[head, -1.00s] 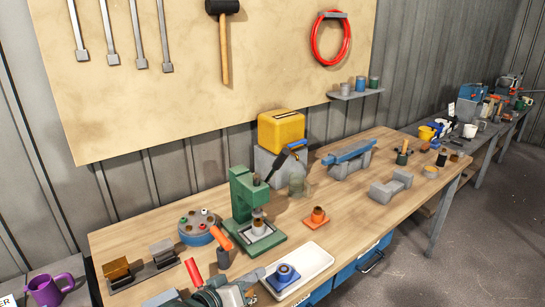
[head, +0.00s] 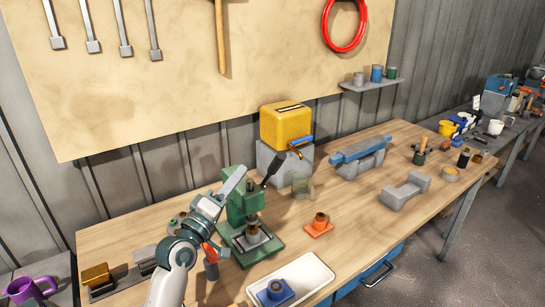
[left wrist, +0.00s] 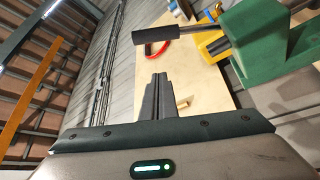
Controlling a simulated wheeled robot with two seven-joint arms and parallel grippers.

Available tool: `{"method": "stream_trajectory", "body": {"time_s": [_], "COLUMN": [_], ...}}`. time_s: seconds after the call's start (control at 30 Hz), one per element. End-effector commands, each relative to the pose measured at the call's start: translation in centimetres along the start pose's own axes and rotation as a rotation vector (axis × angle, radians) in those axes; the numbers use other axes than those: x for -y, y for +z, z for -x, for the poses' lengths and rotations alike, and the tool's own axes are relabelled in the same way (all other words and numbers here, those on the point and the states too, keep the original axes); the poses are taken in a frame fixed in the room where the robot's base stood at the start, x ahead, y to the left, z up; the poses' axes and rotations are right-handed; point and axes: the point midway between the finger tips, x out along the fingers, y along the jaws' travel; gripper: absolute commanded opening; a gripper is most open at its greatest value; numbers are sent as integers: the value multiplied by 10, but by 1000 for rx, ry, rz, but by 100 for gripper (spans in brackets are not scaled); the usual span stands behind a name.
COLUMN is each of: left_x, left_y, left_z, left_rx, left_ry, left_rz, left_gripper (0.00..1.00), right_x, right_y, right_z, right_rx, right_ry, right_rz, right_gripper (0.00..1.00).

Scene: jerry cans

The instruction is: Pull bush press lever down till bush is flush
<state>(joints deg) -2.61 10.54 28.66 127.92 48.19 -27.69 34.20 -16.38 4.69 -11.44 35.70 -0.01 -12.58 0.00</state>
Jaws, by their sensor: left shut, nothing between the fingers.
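The green bush press (head: 236,208) stands on the bench, and its upper part also shows in the left wrist view (left wrist: 275,45). Its lever slants up to the right and ends in a black grip (head: 273,169). In the left wrist view the grip (left wrist: 155,35) lies beyond my fingertips, apart from them. A bush assembly (head: 252,232) sits under the ram; whether the bush is flush is too small to tell. My left gripper (head: 236,178) is shut and empty beside the press head, left of the lever. Its closed fingers (left wrist: 157,97) show in the left wrist view. My right gripper is out of view.
A yellow box (head: 284,127) on a grey block stands behind the lever. An orange flanged bush (head: 319,226) lies right of the press. A white tray (head: 312,272) with a blue part is in front. A blue bar on a grey stand (head: 362,150) is farther right.

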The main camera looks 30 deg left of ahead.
Motion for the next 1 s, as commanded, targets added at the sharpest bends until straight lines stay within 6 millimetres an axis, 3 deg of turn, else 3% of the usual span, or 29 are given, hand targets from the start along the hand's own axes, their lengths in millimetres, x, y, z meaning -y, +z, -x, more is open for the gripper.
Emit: {"method": "stream_trajectory", "body": {"time_s": [0.37, 0.57, 0.73, 1.0], "left_x": [0, -1, -1, -1], "left_y": [0, -1, -1, -1], "left_z": [0, -6, -21, -60], "left_rx": [-1, -2, -1, -3], "left_ry": [1, 2, 2, 3], "left_rz": [1, 1, 2, 3], "left_gripper": [0, 0, 0, 0], "right_x": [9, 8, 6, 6], "right_y": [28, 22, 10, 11], "right_z": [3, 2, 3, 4], "right_rx": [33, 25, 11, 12], "right_ry": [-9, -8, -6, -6], "right_rz": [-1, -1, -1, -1], "right_gripper": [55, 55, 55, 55]}}
